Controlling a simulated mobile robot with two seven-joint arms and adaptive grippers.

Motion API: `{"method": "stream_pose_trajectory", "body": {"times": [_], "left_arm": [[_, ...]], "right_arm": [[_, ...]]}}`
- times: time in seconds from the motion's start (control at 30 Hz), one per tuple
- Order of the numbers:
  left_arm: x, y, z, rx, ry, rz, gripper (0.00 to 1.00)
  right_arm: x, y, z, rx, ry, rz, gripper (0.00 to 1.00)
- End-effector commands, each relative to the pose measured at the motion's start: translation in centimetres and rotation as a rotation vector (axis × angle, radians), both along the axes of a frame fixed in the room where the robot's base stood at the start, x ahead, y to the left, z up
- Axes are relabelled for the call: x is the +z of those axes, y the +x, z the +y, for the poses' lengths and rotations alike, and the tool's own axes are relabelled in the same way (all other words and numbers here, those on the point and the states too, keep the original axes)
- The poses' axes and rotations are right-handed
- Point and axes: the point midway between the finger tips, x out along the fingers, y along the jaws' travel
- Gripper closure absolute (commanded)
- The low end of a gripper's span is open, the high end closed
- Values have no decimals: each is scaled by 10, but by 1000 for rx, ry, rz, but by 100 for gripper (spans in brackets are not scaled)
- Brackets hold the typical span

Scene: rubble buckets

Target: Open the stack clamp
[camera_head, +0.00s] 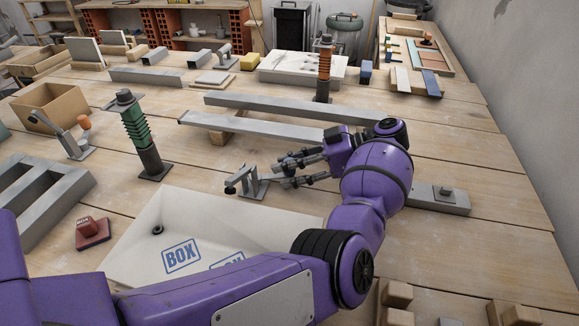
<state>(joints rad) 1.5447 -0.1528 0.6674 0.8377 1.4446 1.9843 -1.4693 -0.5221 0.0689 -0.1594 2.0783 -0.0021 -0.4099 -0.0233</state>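A small grey metal clamp (246,183) stands on the table just behind the white box, its arm raised at a slant to the left. My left gripper (281,171) is just right of it, fingers pointing left towards it. The fingers are apart with nothing visible between them; I cannot tell whether a fingertip touches the clamp. A second clamp (73,141) with an orange knob stands at the left, by a cardboard box. No label shows which is the stack clamp. My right gripper is not in view.
A white box (160,210) marked BOX lies in front of the clamp. A green ribbed post (138,130) and an orange ribbed post (325,72) stand upright. Long grey bars (250,131) lie behind the gripper. A grey block (438,198) lies right.

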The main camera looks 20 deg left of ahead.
Motion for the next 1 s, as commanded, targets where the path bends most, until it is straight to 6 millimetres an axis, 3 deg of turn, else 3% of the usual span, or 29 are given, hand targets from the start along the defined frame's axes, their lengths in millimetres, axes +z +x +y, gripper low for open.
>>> {"method": "stream_pose_trajectory", "body": {"times": [0.37, 0.8, 1.0], "left_arm": [[4, 0, 0, 0, 0, -1, 60], [79, 0, 0, 1, -1, -3, 60], [98, 0, 0, 0, 0, -1, 60]], "right_arm": [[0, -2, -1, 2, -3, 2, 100], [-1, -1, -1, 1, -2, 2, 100], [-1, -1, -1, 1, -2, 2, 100]]}}
